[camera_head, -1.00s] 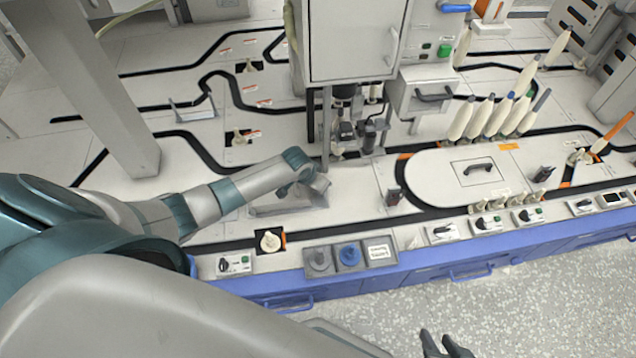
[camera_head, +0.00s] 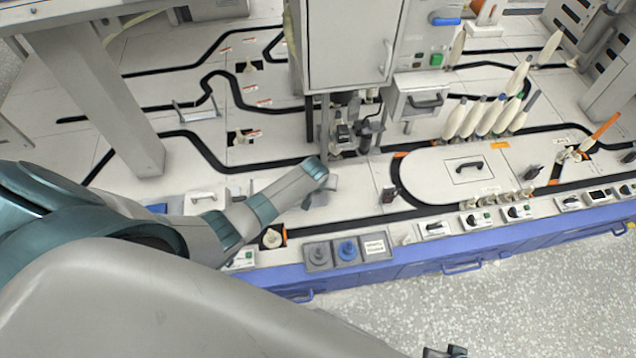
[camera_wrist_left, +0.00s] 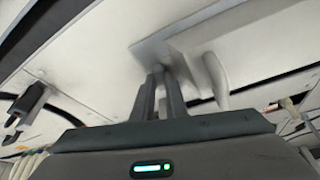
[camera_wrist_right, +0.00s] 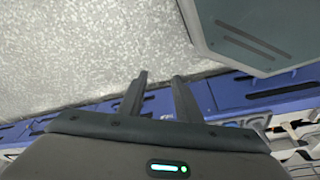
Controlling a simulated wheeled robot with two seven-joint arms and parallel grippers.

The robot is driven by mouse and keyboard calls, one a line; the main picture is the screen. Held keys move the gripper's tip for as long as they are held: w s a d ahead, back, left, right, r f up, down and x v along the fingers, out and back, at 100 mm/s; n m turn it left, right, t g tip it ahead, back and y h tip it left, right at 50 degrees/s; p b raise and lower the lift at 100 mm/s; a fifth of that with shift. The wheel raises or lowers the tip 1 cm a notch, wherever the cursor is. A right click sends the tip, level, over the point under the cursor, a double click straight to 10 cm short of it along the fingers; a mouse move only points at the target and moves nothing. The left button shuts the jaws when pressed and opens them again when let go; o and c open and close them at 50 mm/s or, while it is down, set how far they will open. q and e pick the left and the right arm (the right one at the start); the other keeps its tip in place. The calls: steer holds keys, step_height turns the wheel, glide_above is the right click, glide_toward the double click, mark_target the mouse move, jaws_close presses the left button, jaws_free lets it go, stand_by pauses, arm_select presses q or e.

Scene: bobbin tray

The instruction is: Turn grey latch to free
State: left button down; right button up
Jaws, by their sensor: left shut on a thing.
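My left gripper (camera_wrist_left: 160,75) is shut, its two fingers close together at a pale grey piece (camera_wrist_left: 152,48) in the left wrist view. I take this to be the grey latch, but its shape is blurred. In the head view my left gripper (camera_head: 318,192) is mostly hidden below the end of my arm, just above the bench top, left of the oval track.
A white machine cabinet (camera_head: 350,45) and its post stand right behind my left arm. Grey and blue knobs (camera_head: 347,250) sit on the front edge. Several bobbins (camera_head: 490,115) stand at the right. A pale upright part (camera_wrist_left: 216,78) is close beside the left fingers.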

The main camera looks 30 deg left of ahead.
arm_select(q)
steer(key=shift+d+r+n, duration=0.15)
steer(key=shift+d+n, duration=0.05)
steer(key=shift+n, duration=0.6)
steer(key=shift+w+n+g+y+p, duration=0.15)
steer(key=shift+n+g+y+p, duration=0.3)
steer(key=shift+n, duration=0.65)
arm_select(e)
steer(key=shift+f, duration=1.85)
arm_select(q)
steer(key=shift+y, duration=0.25)
steer(key=c, duration=1.8)
jaws_free()
steer(key=shift+o, duration=0.2)
arm_select(e)
steer(key=shift+w, duration=0.1)
